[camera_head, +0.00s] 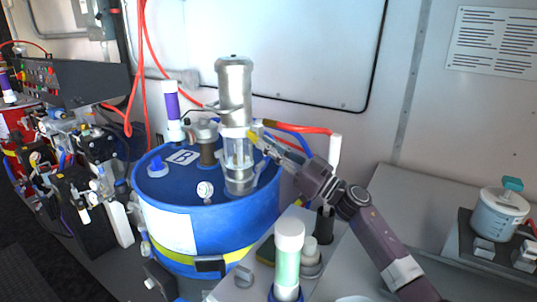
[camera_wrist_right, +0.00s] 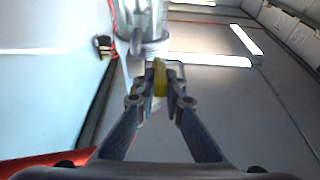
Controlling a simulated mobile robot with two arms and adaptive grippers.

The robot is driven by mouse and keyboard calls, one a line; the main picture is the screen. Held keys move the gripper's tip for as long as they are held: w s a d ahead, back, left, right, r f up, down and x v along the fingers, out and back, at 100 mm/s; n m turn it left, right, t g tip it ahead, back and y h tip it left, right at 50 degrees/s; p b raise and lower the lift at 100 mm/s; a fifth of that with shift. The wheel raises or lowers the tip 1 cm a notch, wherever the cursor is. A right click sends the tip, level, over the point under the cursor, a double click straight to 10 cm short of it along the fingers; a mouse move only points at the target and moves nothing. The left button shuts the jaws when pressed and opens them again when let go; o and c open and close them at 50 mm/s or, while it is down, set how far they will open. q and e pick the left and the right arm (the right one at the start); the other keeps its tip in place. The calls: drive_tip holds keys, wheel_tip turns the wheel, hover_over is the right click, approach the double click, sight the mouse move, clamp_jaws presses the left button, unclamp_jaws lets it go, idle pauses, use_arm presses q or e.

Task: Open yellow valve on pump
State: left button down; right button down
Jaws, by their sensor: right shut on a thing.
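The pump (camera_head: 234,92) is a silver metal cylinder with a clear lower section, standing upright on the blue drum (camera_head: 205,222). The yellow valve (camera_head: 253,137) is a small handle at the right side of the pump, partly covered by my fingers. My right gripper (camera_head: 263,141) reaches in from the lower right and is shut on the yellow valve. In the right wrist view the yellow valve (camera_wrist_right: 160,78) sits between the two fingertips, with the pump (camera_wrist_right: 142,20) just beyond. My left gripper is not in view.
Red and blue hoses (camera_head: 298,129) run close behind my right gripper. A white-capped container with green contents (camera_head: 288,258) stands in front of the drum. Machinery with cables (camera_head: 75,150) fills the left side. A white pot (camera_head: 499,214) stands at the far right.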

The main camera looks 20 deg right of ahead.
idle(0.3)
drive_tip(key=c, duration=2)
unclamp_jaws()
drive_tip(key=shift+s+d+f, duration=0.2)
drive_tip(key=shift+d, duration=0.05)
drive_tip(key=v, duration=1.1)
drive_tip(key=shift+s+d, duration=0.1)
drive_tip(key=shift+s, duration=0.05)
drive_tip(key=shift+c, duration=0.4)
